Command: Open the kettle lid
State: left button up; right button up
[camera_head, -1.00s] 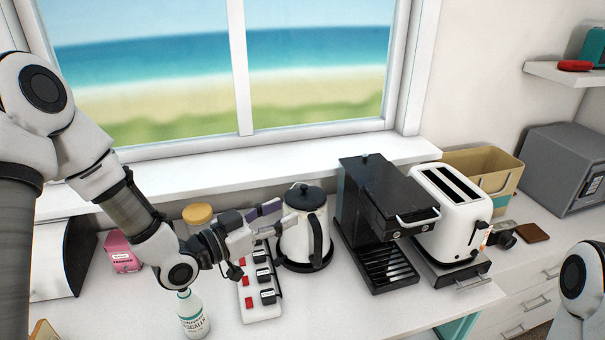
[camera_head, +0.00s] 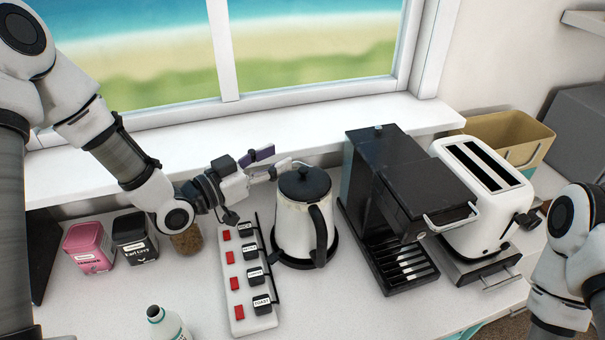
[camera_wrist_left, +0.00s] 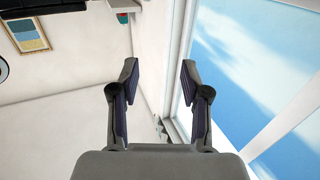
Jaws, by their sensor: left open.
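The white kettle (camera_head: 293,226) stands upright on its dark round base, with its black handle towards the front right. Its black lid (camera_head: 304,183) with a small knob on top looks shut. My left gripper (camera_head: 284,159) is open and empty, just behind and to the left of the lid in the head view. One finger overlaps the rear lid edge in the picture; I cannot tell whether it touches. In the left wrist view my gripper's two fingers (camera_wrist_left: 160,80) are apart with nothing between them, and the kettle is out of view. My right gripper is not in view.
A switch strip (camera_head: 232,280) lies left of the kettle, and a black coffee machine (camera_head: 368,215) stands close on its right. A toaster (camera_head: 470,205) is farther right. Pink (camera_head: 88,250) and black (camera_head: 136,240) tins, a jar (camera_head: 187,240) and a bottle (camera_head: 168,324) are at left.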

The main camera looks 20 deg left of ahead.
aim_at(299, 171)
pick_arm(q)
jog(key=f+b, duration=0.1)
jog(key=f, duration=0.1)
jog(key=f+b, duration=0.2)
jog(key=w+f+b, duration=0.1)
jog(key=f+b, duration=0.1)
jog(key=shift+d+f, duration=0.2)
jog(key=shift+f, duration=0.1)
jog(key=p+x, duration=0.2)
jog(key=x, duration=0.4)
jog(key=shift+w+d+r, duration=0.1)
jog(key=shift+d, duration=0.3)
jog(key=shift+w, duration=0.15)
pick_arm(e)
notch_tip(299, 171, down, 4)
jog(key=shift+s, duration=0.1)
pick_arm(q)
grip_shut()
